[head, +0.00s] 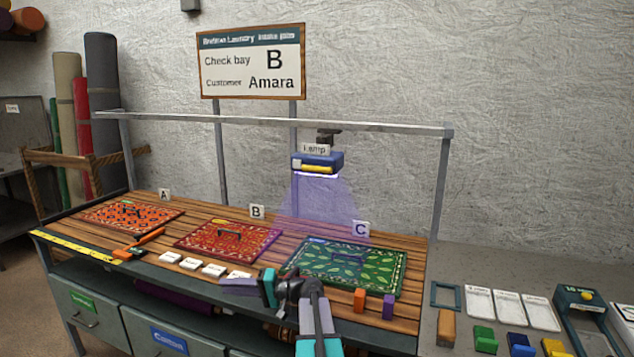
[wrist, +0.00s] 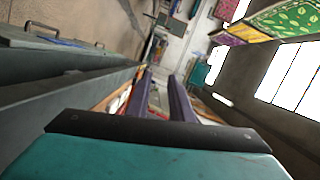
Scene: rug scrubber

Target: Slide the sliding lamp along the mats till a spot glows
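The sliding lamp (head: 318,161), blue with a yellow bar and a "Lamp" label, hangs from the overhead rail (head: 270,121). Its violet beam (head: 318,205) falls between bays B and C, tinting the right end of the red mat (head: 210,246) and reaching the green mat's left side. The green mat (head: 350,266) lies in bay C and the orange mat (head: 130,216) in bay A. I cannot make out a distinct glowing spot. My gripper (head: 285,287) is low at the bench's front, well below and apart from the lamp. Its two fingers (wrist: 162,98) stand apart with nothing seen held between them.
The sign (head: 252,62) reads "Check bay B, Customer Amara". White tiles (head: 212,270), an orange-handled tool (head: 140,245), an orange block (head: 360,299) and a purple block (head: 388,306) line the front edge. A grey side table (head: 500,268) at right holds cards and coloured blocks. Posts carry the rail.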

